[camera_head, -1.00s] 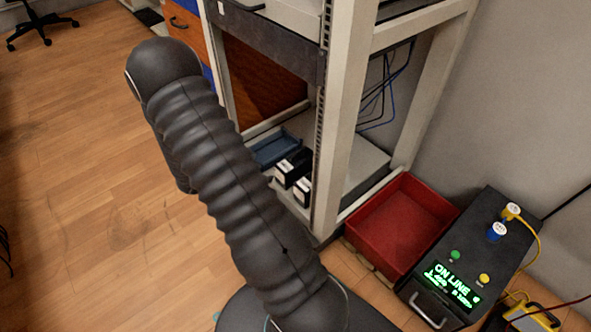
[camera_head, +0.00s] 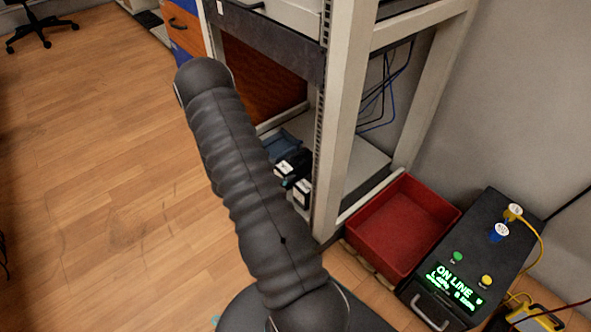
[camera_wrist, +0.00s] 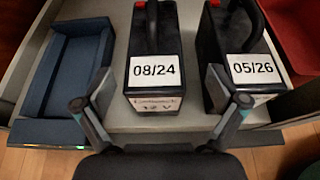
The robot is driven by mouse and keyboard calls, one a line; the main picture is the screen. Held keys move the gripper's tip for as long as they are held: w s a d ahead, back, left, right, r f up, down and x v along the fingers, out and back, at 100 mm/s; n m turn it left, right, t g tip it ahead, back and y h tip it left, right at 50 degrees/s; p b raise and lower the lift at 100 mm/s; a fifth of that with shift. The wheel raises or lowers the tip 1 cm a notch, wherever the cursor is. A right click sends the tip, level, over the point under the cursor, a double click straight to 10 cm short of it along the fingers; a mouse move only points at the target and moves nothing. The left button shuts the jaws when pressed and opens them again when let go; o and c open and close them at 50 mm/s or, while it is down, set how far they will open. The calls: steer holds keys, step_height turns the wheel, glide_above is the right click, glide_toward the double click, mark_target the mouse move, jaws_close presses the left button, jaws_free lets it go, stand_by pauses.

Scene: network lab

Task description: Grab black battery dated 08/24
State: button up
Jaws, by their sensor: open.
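The black battery labelled 08/24 (camera_wrist: 153,45) stands on the rack's bottom shelf, in the middle of the wrist view, with its handle on top. A second black battery labelled 05/26 (camera_wrist: 232,45) stands to its right with a gap between them. My gripper (camera_wrist: 160,105) is open and empty, its fingers spread to either side of the 08/24 battery's near end. The right finger overlaps the near part of the 05/26 battery in the picture; I cannot tell whether they touch. In the head view both batteries are small and partly hidden by my arm.
A blue tray (camera_wrist: 43,98) lies left of the batteries on the shelf (camera_wrist: 120,124). A black power unit with a lit green display (camera_head: 455,284) is farther right.

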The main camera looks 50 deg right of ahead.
mark_target(287, 166)
steer(key=x, duration=0.5)
steer(key=shift+w+d+r, duration=0.15)
steer(key=shift+w+r, duration=0.05)
steer(key=shift+w, duration=0.05)
jaws_close()
